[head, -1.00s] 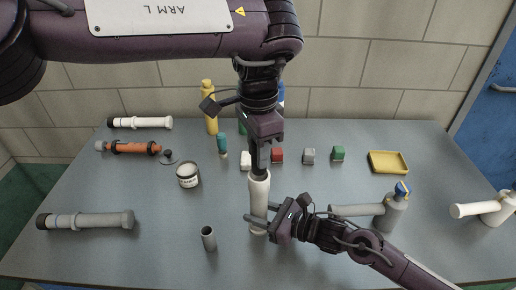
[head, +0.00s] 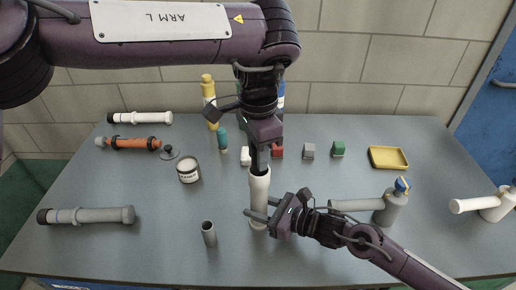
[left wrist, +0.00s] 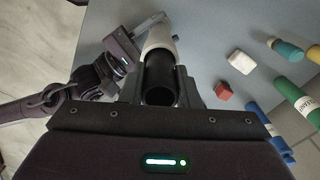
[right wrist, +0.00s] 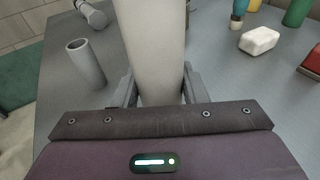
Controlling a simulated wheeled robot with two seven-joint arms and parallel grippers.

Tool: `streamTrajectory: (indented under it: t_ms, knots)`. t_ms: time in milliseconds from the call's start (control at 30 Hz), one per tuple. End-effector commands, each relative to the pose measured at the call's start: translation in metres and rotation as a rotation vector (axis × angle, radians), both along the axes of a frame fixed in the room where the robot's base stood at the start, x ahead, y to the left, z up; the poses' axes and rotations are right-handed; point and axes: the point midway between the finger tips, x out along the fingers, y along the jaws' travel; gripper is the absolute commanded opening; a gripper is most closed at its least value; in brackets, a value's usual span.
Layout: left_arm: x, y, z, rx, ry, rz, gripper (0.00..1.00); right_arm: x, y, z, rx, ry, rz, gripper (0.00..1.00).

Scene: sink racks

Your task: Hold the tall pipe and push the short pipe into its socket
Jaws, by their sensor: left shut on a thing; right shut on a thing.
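The tall pipe (head: 259,188) is off-white and stands upright near the front middle of the table, with a wider collar at its top. My right gripper (head: 259,214) is shut around its lower part from the right; the pipe also fills the right wrist view (right wrist: 154,45). My left gripper (head: 259,165) is directly above the tall pipe, shut on the short pipe. The short pipe (left wrist: 159,68) is dark grey and hollow, and its open end faces the left wrist camera. It lines up with the tall pipe's collar (left wrist: 158,40); how deep it sits is hidden.
A grey open tube (head: 209,235) stands front left of the tall pipe. A white jar (head: 188,170), small blocks (head: 309,151) and bottles (head: 208,88) stand behind. A grey pipe fitting (head: 388,208) is close behind my right arm. A yellow tray (head: 388,157) lies back right.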

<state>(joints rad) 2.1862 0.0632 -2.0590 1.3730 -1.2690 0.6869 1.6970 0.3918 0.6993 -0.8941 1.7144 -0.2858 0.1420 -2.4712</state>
Motion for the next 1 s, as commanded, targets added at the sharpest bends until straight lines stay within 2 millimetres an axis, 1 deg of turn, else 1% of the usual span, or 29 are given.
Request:
streamTrajectory:
  t_ms: [833,867,1000]
  knots:
    - [0.000,0.000,-0.022,0.000,0.001,0.000,0.04,0.000,0.000,-0.001,-0.001,0.002,0.000,0.19]
    - [0.000,0.000,-0.021,-0.001,0.000,0.000,0.31,0.000,0.000,-0.001,-0.001,0.002,0.000,0.19]
    - [0.000,0.000,-0.021,0.000,0.000,0.000,0.50,0.000,0.000,-0.001,-0.001,0.002,0.000,0.19]
